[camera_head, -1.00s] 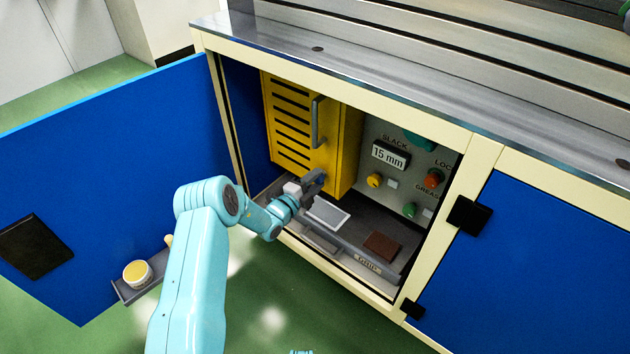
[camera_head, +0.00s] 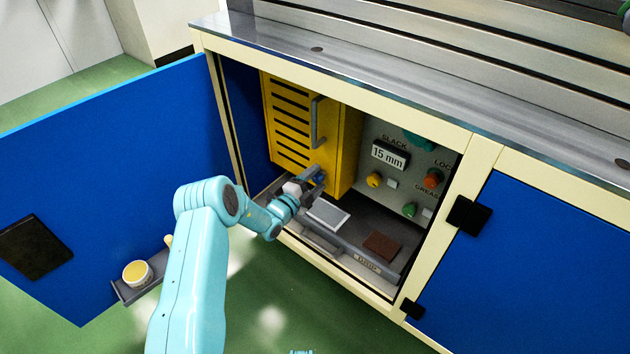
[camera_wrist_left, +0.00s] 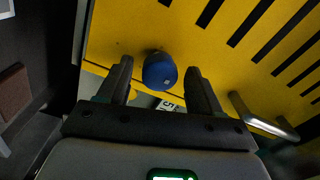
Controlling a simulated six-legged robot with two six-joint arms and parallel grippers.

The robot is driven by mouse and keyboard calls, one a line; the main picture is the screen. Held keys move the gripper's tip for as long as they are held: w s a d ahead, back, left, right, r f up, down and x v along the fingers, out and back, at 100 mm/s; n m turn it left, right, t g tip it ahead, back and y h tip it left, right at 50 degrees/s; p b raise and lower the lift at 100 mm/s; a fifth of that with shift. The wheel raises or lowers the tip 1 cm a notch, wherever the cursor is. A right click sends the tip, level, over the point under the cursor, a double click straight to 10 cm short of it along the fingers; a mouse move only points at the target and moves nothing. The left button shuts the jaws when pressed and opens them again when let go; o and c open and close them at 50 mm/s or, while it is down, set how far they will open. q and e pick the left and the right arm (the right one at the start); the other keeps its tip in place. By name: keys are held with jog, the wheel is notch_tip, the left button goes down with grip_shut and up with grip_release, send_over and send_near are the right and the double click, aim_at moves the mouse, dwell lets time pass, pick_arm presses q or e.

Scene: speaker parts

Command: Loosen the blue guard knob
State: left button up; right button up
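The blue guard knob (camera_wrist_left: 160,70) sits low on the yellow slatted guard (camera_wrist_left: 130,35). In the head view, a small part of the knob (camera_head: 321,178) shows at my left gripper (camera_head: 313,182). In the left wrist view, my left gripper (camera_wrist_left: 159,72) is open, with one finger on each side of the knob. Gaps show between the knob and both fingers, so it is not clamped. How deep the knob lies between the fingertips is hard to tell.
The guard's grey handle (camera_head: 318,122) is above my gripper. Right of it is a panel with a SLACK display (camera_head: 389,155) and coloured knobs. The blue door (camera_head: 120,170) stands open at left.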

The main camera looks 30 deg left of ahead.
pick_arm(q)
jog(key=s+a+p, duration=0.1)
jog(key=s+p, duration=0.4)
jog(key=s, duration=1.1)
jog(key=shift+s+a, duration=0.15)
